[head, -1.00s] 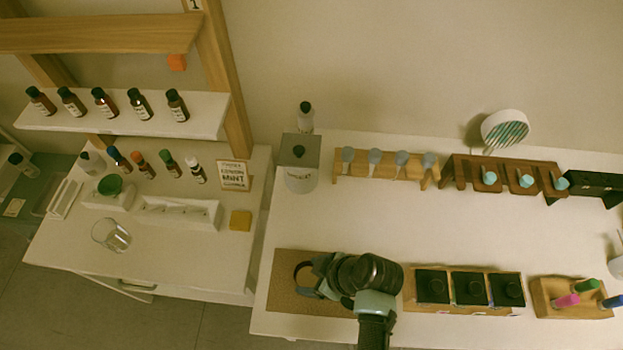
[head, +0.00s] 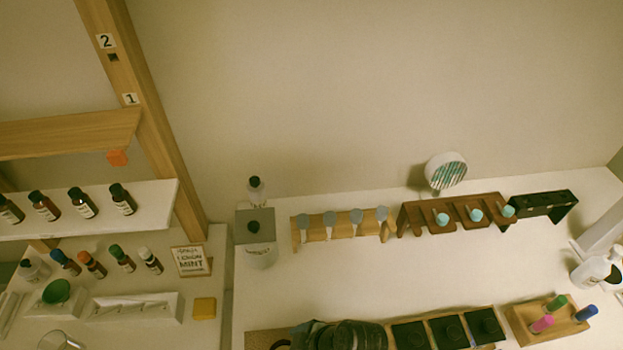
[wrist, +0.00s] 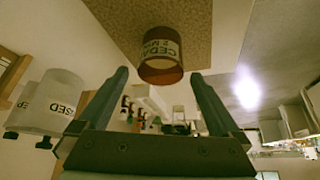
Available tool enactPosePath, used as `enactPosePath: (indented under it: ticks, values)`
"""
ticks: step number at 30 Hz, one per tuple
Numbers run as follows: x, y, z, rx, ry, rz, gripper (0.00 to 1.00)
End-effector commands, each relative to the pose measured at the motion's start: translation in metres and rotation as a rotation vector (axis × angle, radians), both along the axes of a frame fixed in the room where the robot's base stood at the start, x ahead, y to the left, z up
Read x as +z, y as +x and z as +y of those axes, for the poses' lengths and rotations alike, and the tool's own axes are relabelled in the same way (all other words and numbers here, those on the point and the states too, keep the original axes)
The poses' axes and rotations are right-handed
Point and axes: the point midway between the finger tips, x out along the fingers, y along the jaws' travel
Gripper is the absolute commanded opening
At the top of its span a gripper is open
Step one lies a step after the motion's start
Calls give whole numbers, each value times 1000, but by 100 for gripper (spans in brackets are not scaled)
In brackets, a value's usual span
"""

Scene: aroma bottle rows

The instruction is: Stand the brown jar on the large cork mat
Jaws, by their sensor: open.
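The brown jar (wrist: 161,57) with a cream "CEDAR" label shows at the top middle of the wrist view. It appears to stand upright on the cork mat (wrist: 115,15), which this view shows upside down. My gripper (wrist: 160,76) is open, with its fingers on either side of the jar's line and nothing held between them. The jar looks clear of both fingers. In the head view only a strip of the large cork mat (head: 262,340) shows at the bottom edge. My arm and the picture edge cut off the gripper there, and the jar cannot be made out.
Black boxes on a wooden tray (head: 449,330) lie right of my arm. A pen tray (head: 549,326) lies farther right. Wooden racks (head: 455,212) line the back. The middle of the white table is clear.

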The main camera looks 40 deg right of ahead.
Motion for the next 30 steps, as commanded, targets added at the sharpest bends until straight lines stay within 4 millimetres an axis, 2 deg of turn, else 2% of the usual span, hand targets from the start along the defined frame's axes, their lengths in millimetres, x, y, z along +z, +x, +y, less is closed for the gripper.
enactPosePath:
  ticks: [12,19,26,28,30]
  values:
    - [71,-34,-23,0,-2,-1,100]
    - [86,-41,-27,1,0,0,100]
    - [88,-41,-28,-1,-2,-1,100]
    - [94,-31,-31,-15,-24,-19,100]
    - [112,-8,-40,-52,-76,-67,100]
